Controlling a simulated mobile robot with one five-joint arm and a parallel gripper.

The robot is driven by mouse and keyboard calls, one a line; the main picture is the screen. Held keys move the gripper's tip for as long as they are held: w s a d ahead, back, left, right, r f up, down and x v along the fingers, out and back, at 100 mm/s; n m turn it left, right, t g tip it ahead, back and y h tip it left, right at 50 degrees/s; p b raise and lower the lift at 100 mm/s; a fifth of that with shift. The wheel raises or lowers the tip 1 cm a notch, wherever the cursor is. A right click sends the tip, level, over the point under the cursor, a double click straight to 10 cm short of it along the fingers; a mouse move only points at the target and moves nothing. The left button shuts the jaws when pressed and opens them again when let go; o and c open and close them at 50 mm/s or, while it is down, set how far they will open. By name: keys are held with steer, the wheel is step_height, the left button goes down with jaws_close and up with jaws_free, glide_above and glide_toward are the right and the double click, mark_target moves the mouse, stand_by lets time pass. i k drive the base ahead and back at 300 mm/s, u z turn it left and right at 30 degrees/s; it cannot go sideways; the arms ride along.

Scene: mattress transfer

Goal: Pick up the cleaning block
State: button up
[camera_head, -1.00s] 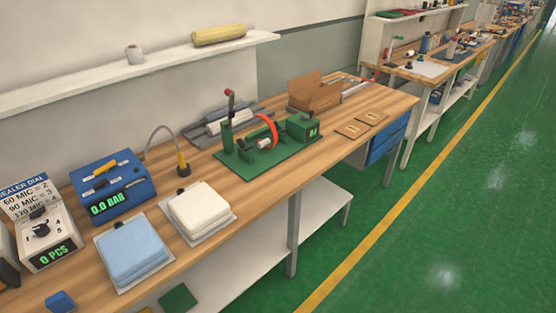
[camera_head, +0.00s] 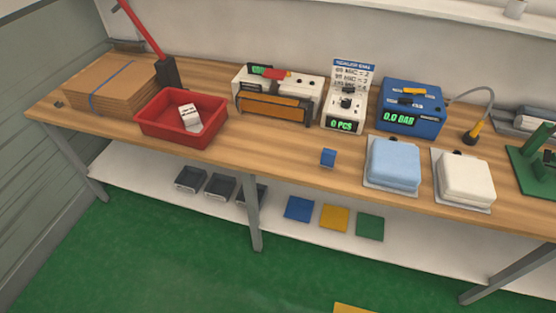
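A small blue block (camera_head: 328,157) lies on the wooden workbench (camera_head: 285,158) near its front edge, below the white dial box and left of the light-blue folded pad. It is the thing that best fits the cleaning block, though I can read no label on it. A small white item with dark print (camera_head: 189,116) lies in the red tray (camera_head: 152,127); I cannot tell what it is. My gripper is not in view.
A white sealer (camera_head: 277,100), the dial box (camera_head: 346,100) and a blue pressure unit (camera_head: 411,107) stand behind the block. A light-blue pad (camera_head: 393,163) and a white pad (camera_head: 465,179) lie to its right. Cardboard (camera_head: 112,82) is stacked at left.

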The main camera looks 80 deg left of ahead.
mark_target(328, 155)
steer(key=u, duration=3.75)
steer(key=i, duration=1.5)
